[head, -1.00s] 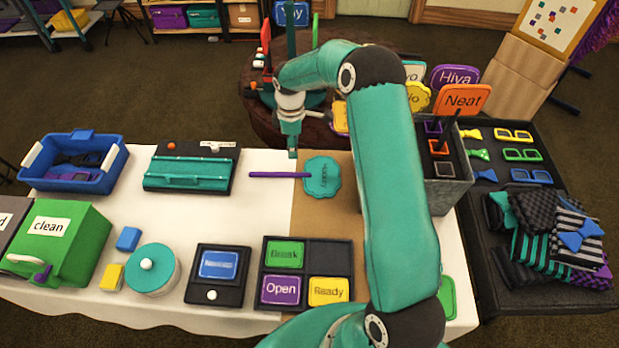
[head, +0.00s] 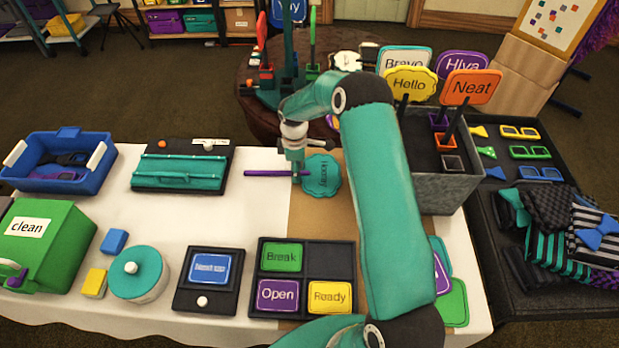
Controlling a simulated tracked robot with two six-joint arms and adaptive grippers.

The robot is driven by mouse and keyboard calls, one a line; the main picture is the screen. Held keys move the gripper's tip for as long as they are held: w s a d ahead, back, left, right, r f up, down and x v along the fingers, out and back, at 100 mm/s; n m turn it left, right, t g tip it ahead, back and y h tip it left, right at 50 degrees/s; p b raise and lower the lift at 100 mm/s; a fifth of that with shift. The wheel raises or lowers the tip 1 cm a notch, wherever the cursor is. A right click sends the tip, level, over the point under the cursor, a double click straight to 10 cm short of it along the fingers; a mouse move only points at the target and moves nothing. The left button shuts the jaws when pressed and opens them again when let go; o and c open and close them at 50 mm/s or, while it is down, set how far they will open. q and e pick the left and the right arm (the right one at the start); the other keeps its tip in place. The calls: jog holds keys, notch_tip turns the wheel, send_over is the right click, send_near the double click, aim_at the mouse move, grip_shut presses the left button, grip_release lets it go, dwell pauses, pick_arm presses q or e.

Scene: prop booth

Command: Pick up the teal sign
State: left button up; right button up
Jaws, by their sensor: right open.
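The teal sign (head: 322,176) has a scalloped edge and dark lettering. It lies flat on the brown strip of the table, with its purple stick (head: 268,173) pointing left over the white cloth. My right gripper (head: 297,174) is open and points down at the sign's left edge, where the stick meets the plate. Its fingers look small here, and I cannot tell whether they touch the sign. My left gripper is out of view.
A black tray (head: 342,248) with Break, Open and Ready plates lies in front. A grey box (head: 440,190) with upright signs stands right. White cloth between is clear.

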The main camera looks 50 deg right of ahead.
jog(key=shift+f, duration=0.2)
dwell(0.5)
jog(key=shift+c, duration=0.3)
grip_shut()
